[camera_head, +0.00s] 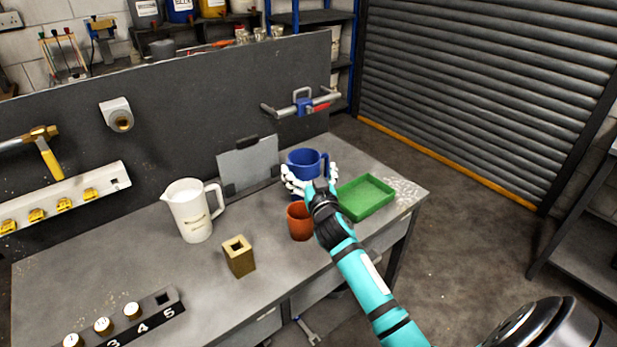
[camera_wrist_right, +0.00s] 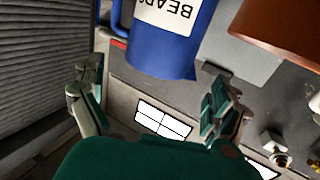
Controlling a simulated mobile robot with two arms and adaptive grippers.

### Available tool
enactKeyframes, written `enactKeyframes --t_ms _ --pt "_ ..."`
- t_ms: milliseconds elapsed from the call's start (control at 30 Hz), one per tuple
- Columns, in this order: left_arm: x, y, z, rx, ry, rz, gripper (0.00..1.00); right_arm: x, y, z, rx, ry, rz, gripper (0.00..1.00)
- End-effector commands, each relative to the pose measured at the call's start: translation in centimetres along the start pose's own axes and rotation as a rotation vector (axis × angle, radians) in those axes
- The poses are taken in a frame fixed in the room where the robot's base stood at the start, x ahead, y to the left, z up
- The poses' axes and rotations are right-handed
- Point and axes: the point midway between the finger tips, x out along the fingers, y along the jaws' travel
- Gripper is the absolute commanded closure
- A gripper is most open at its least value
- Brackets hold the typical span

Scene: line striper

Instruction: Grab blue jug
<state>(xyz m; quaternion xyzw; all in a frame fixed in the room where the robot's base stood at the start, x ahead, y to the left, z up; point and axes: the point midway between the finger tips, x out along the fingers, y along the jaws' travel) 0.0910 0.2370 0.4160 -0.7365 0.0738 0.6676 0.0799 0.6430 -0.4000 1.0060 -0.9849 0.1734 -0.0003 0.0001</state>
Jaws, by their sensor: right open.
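The blue jug (camera_head: 304,158) stands upright near the back of the workbench, with its handle on the right. In the right wrist view the jug (camera_wrist_right: 172,45) appears upside down, with a white label. My right gripper (camera_head: 311,178) is at the near side of the jug in the head view, with a finger to either side and hiding its lower part. In the wrist view my right gripper (camera_wrist_right: 152,74) is open, and gaps show between its fingers and the jug. My left gripper is not in view.
An orange-brown cup (camera_head: 299,222) stands just in front of the jug, close to my right wrist. A green tray (camera_head: 366,207) lies to the right. A white pitcher (camera_head: 190,212) and a brass block (camera_head: 239,260) stand left. A grey clipboard (camera_head: 248,165) leans behind.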

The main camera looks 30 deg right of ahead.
Motion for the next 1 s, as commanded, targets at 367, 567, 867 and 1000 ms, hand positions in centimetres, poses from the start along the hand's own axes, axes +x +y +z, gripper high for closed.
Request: enactKeyframes --t_ms 367,567,867,1000 --pt "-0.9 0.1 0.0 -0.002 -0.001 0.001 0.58 4.3 0.2 0.5 -0.001 -0.001 0.002 0.00" --pt "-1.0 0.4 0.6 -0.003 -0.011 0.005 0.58 5.2 0.2 0.6 -0.001 -0.001 0.000 0.00" --pt "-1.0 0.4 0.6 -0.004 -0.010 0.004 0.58 5.2 0.2 0.6 -0.001 -0.001 0.001 0.17" --pt "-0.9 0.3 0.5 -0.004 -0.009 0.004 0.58 5.2 0.2 0.6 0.000 -0.001 0.001 0.35"
